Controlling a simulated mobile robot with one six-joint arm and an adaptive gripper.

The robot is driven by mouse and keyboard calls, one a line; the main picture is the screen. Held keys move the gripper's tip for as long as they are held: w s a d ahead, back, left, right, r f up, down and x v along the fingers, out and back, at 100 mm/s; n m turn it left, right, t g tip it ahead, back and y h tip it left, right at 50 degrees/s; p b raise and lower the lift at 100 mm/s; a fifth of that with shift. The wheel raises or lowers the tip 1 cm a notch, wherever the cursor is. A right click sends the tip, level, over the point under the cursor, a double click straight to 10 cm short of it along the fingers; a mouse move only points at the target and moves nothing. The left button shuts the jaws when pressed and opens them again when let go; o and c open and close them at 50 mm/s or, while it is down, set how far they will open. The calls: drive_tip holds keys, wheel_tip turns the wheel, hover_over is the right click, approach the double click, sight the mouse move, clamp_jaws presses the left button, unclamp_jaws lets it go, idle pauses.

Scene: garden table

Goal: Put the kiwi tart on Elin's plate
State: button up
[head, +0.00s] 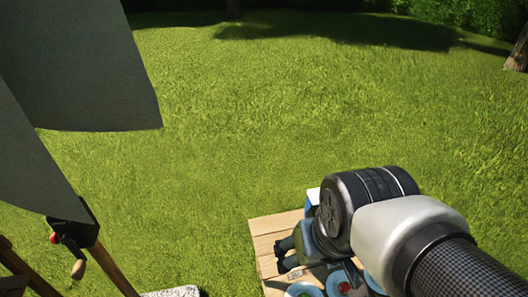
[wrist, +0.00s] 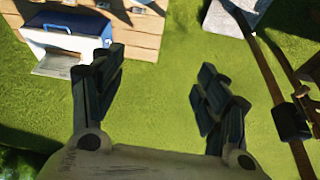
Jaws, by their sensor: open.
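My gripper (head: 283,255) is over the left part of the wooden table (head: 268,226) in the head view. In the wrist view my gripper (wrist: 160,72) has its two dark fingers wide apart, with only grass between them. Parts of several light-blue round plates, one of them a plate (head: 303,290), show at the bottom edge of the head view. A small reddish item (head: 344,287) lies among them, too small to identify. I cannot make out the kiwi tart or tell which plate is Elin's; my arm covers much of the table.
A blue and white box (wrist: 62,32) with a pale flap (wrist: 57,64) stands at the table edge, left of my fingers. A small card (head: 294,274) lies on the table. A wooden pole with a crank (wrist: 290,122) stands at right, near a grey slab (wrist: 228,18). Open lawn lies beyond.

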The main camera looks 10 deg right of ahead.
drive_tip(key=s, duration=0.3)
drive_tip(key=s+r, duration=0.1)
drive_tip(key=shift+s+a, duration=0.25)
drive_tip(key=shift+a, duration=0.1)
